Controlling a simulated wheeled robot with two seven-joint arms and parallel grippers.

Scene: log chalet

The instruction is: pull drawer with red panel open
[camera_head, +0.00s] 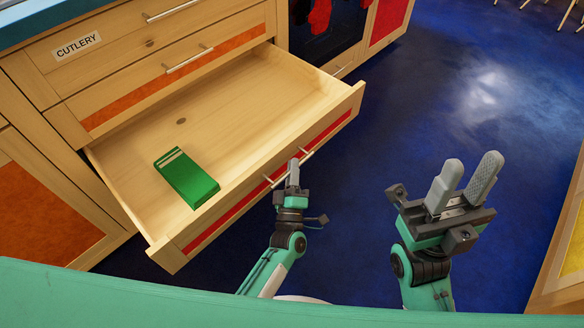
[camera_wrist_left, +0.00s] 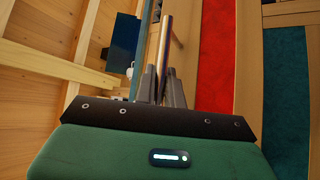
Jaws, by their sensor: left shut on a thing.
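The drawer with the red panel (camera_head: 328,131) is pulled well out from the wooden cabinet, and its inside shows. A metal bar handle (camera_head: 308,155) runs along its front. My left gripper (camera_head: 293,168) is shut on this handle, near its middle. In the left wrist view the fingers (camera_wrist_left: 163,82) close around the bar handle (camera_wrist_left: 166,40), with the red panel (camera_wrist_left: 215,60) beside them. My right gripper (camera_head: 465,178) is to the right of the drawer over the blue floor, its two fingers apart and empty.
A green box (camera_head: 187,180) lies inside the open drawer. Above it are a closed orange-panelled drawer (camera_head: 170,75) and a drawer labelled CUTLERY (camera_head: 76,46). The blue floor (camera_head: 440,100) is open to the right. A wooden unit (camera_head: 565,255) stands at the right edge.

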